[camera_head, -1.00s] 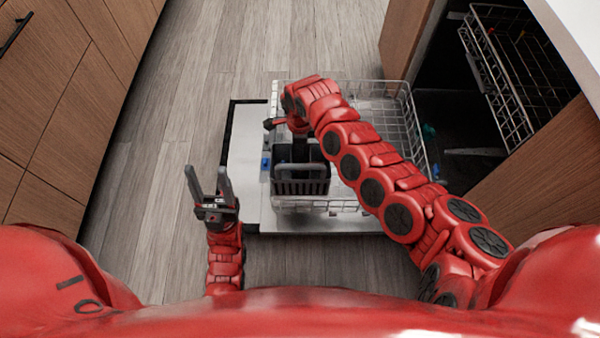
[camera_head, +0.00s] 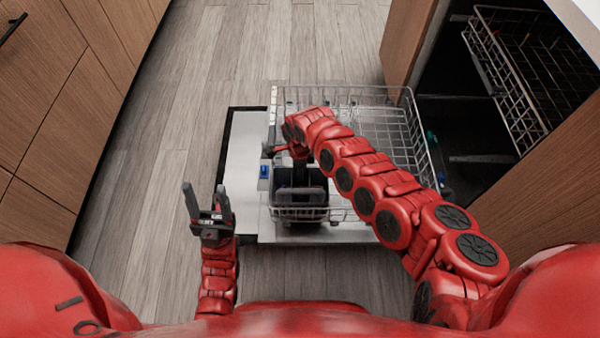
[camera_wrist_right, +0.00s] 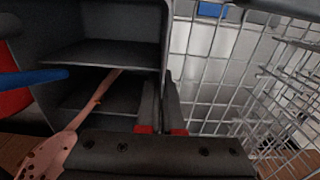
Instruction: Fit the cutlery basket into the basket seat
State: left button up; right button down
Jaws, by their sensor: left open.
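The dark cutlery basket (camera_head: 299,196) is at the near left corner of the lower wire rack (camera_head: 372,92), roughly upright. Whether it rests on the rack floor cannot be told. The basket seat cannot be made out apart from the rack wires. In the right wrist view, the basket (camera_wrist_right: 105,52) holds a pink slotted utensil (camera_wrist_right: 52,150) and a blue handle (camera_wrist_right: 32,78). My right gripper (camera_wrist_right: 163,100) has its fingers close together on the basket's wall; in the head view my arm hides them. My left gripper (camera_head: 207,205) is open and empty, left of the rack.
The rack sits over the lowered dishwasher door (camera_head: 242,175). An upper rack (camera_head: 510,75) is inside the dishwasher at right. Wooden cabinets (camera_head: 60,90) stand at left. The wood floor (camera_head: 165,150) between them and the door is clear.

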jog(key=c, duration=1.1)
grip_release()
